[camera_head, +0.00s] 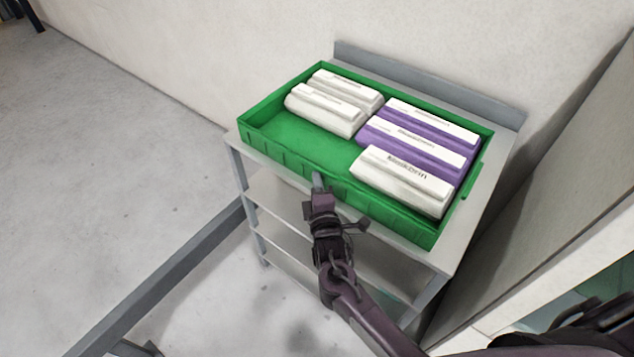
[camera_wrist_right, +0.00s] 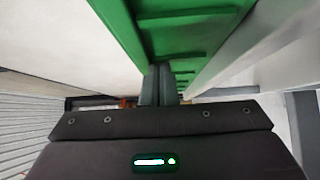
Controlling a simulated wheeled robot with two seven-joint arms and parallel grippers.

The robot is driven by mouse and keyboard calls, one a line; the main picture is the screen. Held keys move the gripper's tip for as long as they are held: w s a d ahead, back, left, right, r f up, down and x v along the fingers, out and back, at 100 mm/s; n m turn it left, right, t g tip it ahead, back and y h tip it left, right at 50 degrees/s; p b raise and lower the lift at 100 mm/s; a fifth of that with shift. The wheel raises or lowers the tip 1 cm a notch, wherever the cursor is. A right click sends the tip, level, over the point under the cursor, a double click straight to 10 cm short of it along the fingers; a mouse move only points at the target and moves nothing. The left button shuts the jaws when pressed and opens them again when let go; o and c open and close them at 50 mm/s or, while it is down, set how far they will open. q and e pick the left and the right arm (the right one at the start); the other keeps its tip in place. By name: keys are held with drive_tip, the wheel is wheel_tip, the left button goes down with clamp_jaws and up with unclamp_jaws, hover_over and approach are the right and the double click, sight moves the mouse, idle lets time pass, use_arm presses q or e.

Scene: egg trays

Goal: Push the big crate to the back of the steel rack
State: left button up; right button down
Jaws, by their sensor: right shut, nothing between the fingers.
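The big green crate (camera_head: 290,143) sits on the top shelf of the steel rack (camera_head: 466,232), holding several white and purple egg cartons at its back and right. Its front left corner area is empty inside. My right gripper (camera_head: 318,183) is shut and empty at the crate's front wall, left of the wall's middle. In the right wrist view the shut fingers (camera_wrist_right: 163,84) point at the ribbed green wall (camera_wrist_right: 178,45); I cannot tell if they touch it. A strip of bare shelf shows in front of the crate. My left gripper is not in view.
The rack has a raised back edge (camera_head: 430,84) against the pale wall (camera_head: 220,45), with a narrow strip of shelf before it. Lower shelves (camera_head: 285,205) look mostly empty. A grey beam (camera_head: 160,285) runs at lower left. A tall panel (camera_head: 560,180) stands close on the right.

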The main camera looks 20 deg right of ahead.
drive_tip(key=b, duration=0.3)
hover_over(353, 159)
drive_tip(key=shift+s+a, duration=0.15)
drive_tip(key=shift+d+r, duration=0.2)
